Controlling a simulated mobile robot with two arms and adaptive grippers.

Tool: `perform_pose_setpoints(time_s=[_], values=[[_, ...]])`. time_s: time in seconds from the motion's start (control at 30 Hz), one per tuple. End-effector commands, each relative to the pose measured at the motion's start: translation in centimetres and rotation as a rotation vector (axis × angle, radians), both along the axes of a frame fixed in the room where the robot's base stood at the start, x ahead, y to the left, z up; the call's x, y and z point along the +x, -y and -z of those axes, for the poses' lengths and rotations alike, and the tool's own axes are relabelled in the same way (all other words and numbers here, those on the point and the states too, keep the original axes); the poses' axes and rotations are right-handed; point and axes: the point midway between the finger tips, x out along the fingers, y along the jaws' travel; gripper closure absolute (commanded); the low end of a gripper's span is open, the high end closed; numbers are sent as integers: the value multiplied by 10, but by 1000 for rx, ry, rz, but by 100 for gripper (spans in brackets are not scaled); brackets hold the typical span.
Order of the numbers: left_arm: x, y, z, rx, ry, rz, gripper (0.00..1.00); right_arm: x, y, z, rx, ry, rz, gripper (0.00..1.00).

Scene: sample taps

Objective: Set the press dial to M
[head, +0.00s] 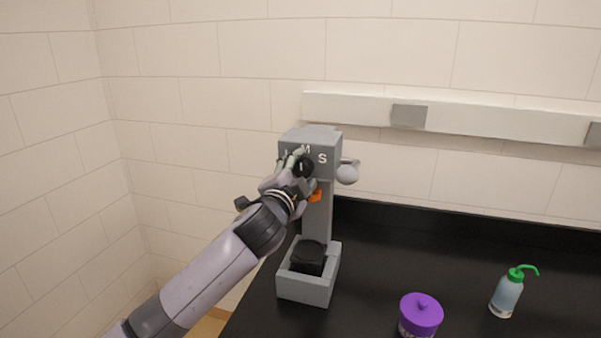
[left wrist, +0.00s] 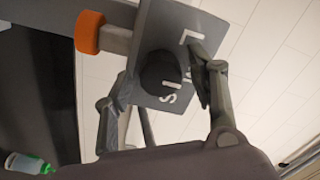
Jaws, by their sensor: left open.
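The grey press (head: 318,215) stands on the black counter, with a black round dial (head: 304,167) on its upper front. White letters L, M and S surround the dial; the left wrist view shows the dial (left wrist: 160,73) beside all of them. A short white mark shows at the dial's edge near S; I cannot tell exactly where it points. My left gripper (head: 293,165) is at the dial. In the left wrist view its open fingers (left wrist: 158,70) stand on either side of the dial, with gaps visible. My right gripper is not in view.
An orange part (head: 315,195) sits on the press below the dial, and a grey ball-ended lever (head: 347,174) sticks out right. A purple lidded jar (head: 421,314) and a green-topped bottle (head: 507,294) stand on the counter at right. The counter behind them is clear.

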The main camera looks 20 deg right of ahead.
Motion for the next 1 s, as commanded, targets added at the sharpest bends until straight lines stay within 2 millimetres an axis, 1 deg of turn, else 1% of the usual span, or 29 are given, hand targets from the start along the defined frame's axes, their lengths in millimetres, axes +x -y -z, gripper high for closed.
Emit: perform_pose_setpoints(time_s=[0.3,0.47,0.67,1.0], values=[[-1,0,0,0,0,1,46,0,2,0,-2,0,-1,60],[-9,-6,-1,-2,1,1,46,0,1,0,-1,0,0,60],[-33,-22,0,-2,-1,1,46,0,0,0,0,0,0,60],[-79,-54,0,-1,0,1,46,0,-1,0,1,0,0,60]])
